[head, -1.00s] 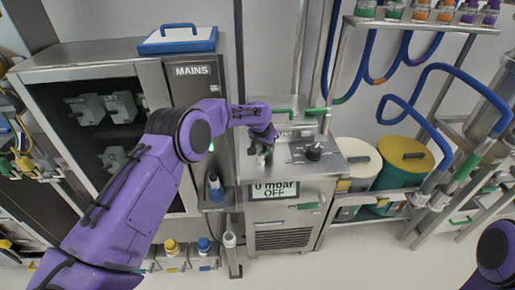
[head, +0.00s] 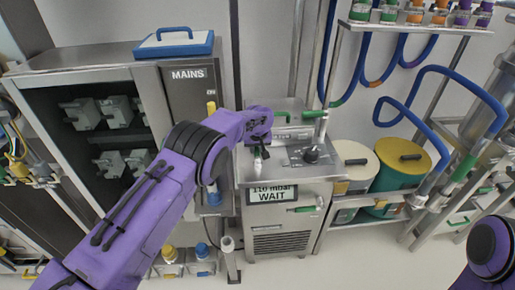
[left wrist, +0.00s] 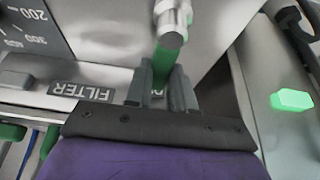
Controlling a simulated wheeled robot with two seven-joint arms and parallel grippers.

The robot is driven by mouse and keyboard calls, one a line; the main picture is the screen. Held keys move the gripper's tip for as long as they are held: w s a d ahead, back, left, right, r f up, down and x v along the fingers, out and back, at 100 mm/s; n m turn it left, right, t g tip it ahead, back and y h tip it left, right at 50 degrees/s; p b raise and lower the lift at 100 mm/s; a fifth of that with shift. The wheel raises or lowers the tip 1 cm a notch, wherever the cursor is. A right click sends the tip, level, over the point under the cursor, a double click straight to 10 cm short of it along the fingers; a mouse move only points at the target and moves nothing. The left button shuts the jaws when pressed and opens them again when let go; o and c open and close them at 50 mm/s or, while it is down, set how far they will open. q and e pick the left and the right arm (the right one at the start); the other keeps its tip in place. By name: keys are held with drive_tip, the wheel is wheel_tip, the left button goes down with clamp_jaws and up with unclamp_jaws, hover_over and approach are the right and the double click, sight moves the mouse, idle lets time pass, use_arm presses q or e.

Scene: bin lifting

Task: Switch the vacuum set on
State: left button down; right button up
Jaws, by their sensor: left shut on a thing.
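The vacuum set is a metal cabinet (head: 282,215) in the middle of the head view. Its display (head: 273,194) reads "110 mbar WAIT". My left gripper (head: 259,153) points down at the left part of the cabinet top. In the left wrist view the gripper (left wrist: 161,92) is shut on a green handle (left wrist: 165,64) below a metal rod end, beside a "FILTER" label (left wrist: 83,92). A black knob (head: 311,154) stands on the cabinet top, right of the gripper. My right gripper is out of view.
A box marked MAINS (head: 189,76) stands left of the cabinet, with a yellow lever (head: 211,108). A cream drum (head: 354,166) and a green drum with a yellow lid (head: 404,168) stand at the right. Blue hoses and a bottle shelf (head: 420,27) are behind them.

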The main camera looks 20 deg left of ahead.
sight(257, 157)
use_arm(q)
drive_tip(key=shift+s+f, duration=0.1)
drive_tip(key=shift+f, duration=0.15)
drive_tip(key=c, duration=1)
unclamp_jaws()
drive_tip(key=shift+o, duration=0.2)
drive_tip(key=shift+a, duration=0.1)
drive_tip(key=b+v, duration=0.2)
drive_tip(key=v, duration=0.8)
drive_tip(key=shift+r, duration=0.25)
